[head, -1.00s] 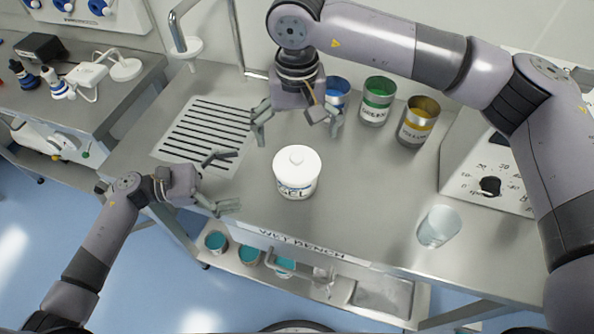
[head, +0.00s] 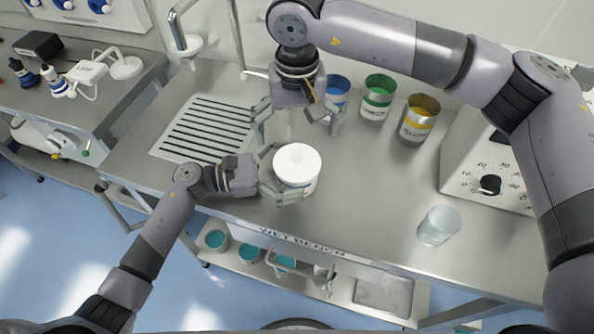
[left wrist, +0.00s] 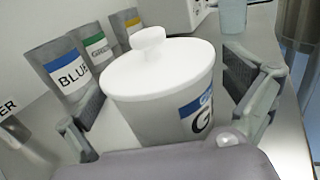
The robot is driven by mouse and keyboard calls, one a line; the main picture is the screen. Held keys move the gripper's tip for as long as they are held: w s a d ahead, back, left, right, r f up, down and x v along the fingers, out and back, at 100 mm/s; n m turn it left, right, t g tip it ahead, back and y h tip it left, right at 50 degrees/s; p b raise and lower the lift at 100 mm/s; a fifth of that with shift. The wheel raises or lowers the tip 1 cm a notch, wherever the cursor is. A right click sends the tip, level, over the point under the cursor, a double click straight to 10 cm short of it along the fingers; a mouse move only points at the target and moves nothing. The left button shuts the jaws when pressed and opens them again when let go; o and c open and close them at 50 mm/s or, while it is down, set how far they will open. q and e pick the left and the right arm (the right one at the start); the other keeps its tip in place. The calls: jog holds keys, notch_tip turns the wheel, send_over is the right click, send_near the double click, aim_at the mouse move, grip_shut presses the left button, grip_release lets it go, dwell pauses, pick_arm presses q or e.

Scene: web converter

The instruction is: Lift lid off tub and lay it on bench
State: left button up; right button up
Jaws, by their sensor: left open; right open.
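The tub (head: 303,188) stands upright on the steel bench (head: 350,220), with its white knobbed lid (head: 297,164) seated on top. The tub and lid (left wrist: 160,70) also fill the middle of the left wrist view, with part of a blue label showing. My left gripper (head: 276,172) is open at the tub's left side; in the left wrist view its fingers (left wrist: 168,115) stand on either side of the tub body. I cannot tell whether they touch it. My right gripper (head: 296,122) is open and empty, above the bench just behind the lid.
Blue (head: 338,92), green (head: 377,98) and yellow (head: 418,120) labelled cans stand at the back. A slotted drain panel (head: 205,128) lies left, a clear beaker (head: 438,226) front right and a dial box (head: 488,170) right. Bench right of the tub is clear.

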pick_arm(q)
jog(key=shift+c, duration=0.6)
jog(key=c, duration=1.6)
jog(key=o, duration=1.7)
jog(key=shift+a, duration=0.1)
